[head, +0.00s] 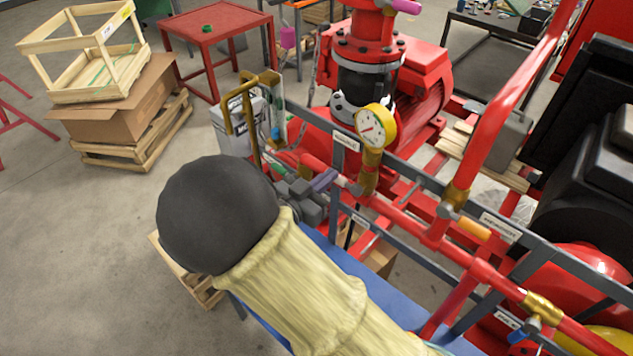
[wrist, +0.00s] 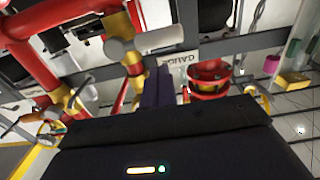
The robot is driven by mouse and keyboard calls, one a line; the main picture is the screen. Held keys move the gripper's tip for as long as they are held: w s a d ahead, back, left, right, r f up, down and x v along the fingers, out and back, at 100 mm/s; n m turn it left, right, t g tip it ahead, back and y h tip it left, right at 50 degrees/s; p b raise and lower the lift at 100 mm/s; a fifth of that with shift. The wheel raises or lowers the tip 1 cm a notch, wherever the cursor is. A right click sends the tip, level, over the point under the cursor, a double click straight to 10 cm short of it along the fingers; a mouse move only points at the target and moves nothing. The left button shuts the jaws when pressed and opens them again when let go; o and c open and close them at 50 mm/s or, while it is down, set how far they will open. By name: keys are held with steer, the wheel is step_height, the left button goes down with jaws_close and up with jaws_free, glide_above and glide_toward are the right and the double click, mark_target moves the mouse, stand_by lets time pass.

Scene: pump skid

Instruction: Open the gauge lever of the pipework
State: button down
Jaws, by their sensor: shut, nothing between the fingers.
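The yellow-rimmed gauge (head: 376,127) stands on a brass fitting (head: 369,172) on the red pipework in the head view. My gripper (head: 325,180) is left of and below that fitting, its narrow purple-grey fingers pointing towards it. In the wrist view my gripper (wrist: 158,85) is shut and empty, with the fingers side by side. A pale grey cylindrical handle, seemingly the gauge lever (wrist: 155,41), crosses just beyond the fingertips beside the GAUGE label (wrist: 181,60). Contact between them cannot be told. In the head view the lever is too small to make out.
A grey frame rail (head: 415,177) and red pipes (head: 405,223) run beside my gripper. An orange valve handle (head: 474,228) and a blue one (head: 518,337) sit to the right. The red pump (head: 425,85) stands behind.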

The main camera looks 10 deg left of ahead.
steer(key=shift+b+x, duration=0.35)
steer(key=shift+x, duration=1.35)
steer(key=shift+w+a+f+b, duration=0.1)
steer(key=shift+a+f+b, duration=0.05)
steer(key=shift+f+b, duration=0.25)
steer(key=shift+w+a+f+b, duration=0.15)
steer(key=shift+f+b, duration=0.15)
steer(key=shift+f, duration=0.2)
steer(key=shift+a+f+b, duration=0.1)
steer(key=shift+f+b, duration=1.05)
steer(key=shift+f, duration=0.25)
steer(key=d+f+b, duration=0.1)
steer(key=s+d+f+b, duration=0.1)
steer(key=f, duration=0.1)
steer(key=d+f+b, duration=0.1)
steer(key=shift+s+d+f, duration=0.1)
steer(key=shift+s+f, duration=0.15)
steer(key=shift+s, duration=0.15)
steer(key=shift+w, duration=0.1)
steer(key=shift+w+a, duration=0.2)
steer(key=shift+a, duration=0.3)
